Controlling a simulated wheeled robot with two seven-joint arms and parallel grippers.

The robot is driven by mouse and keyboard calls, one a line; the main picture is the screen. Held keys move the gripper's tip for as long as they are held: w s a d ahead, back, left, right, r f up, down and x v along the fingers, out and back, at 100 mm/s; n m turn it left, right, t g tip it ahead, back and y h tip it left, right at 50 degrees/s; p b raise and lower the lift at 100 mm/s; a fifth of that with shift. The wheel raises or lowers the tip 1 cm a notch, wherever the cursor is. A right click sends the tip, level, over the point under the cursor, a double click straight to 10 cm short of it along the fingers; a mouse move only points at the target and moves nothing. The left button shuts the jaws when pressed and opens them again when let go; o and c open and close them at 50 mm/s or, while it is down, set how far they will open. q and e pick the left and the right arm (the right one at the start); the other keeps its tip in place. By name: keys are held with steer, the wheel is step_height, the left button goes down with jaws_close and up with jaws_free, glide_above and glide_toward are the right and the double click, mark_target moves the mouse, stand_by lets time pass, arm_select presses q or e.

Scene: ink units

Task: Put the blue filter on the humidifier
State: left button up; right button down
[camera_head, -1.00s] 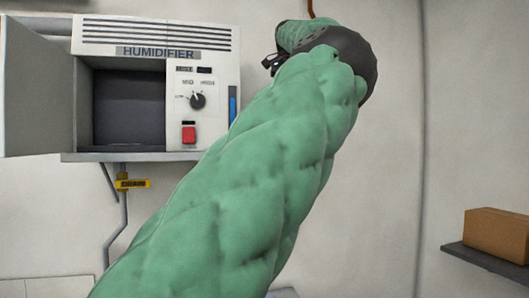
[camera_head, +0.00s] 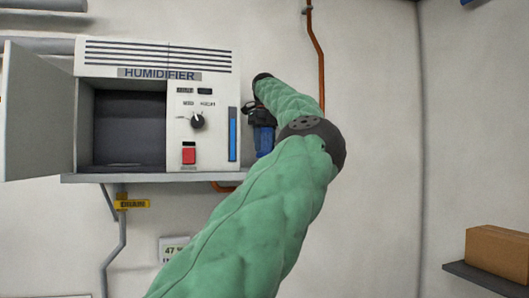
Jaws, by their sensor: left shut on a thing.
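The humidifier (camera_head: 205,106) is a white box on a wall shelf, with its name on the front and its left door open onto a dark, empty compartment (camera_head: 130,128). Its front has a dial, a red switch and a tall blue strip. My left gripper (camera_head: 262,122) is just right of the humidifier, small and partly hidden by my green-sleeved arm. It is shut on a dark blue piece, which I take to be the blue filter (camera_head: 264,141). The filter hangs upright beside the humidifier's right side; I cannot tell whether they touch. My right gripper is out of view.
The humidifier's grey shelf (camera_head: 150,178) runs below it. A yellow tag (camera_head: 132,204) and grey pipe are under the shelf. An orange pipe (camera_head: 318,45) runs down the wall. A cardboard box (camera_head: 497,254) sits on a shelf at lower right.

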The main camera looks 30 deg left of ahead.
arm_select(q)
steer(key=shift+f+p, duration=0.4)
steer(key=shift+f, duration=0.05)
step_height(320, 180, down, 2)
steer(key=shift+f+p, duration=0.2)
steer(key=shift+p, duration=0.55)
steer(key=shift+f, duration=0.2)
steer(key=shift+f, duration=0.25)
steer(key=o, duration=0.9)
steer(key=shift+o, duration=0.8)
steer(key=shift+r, duration=0.1)
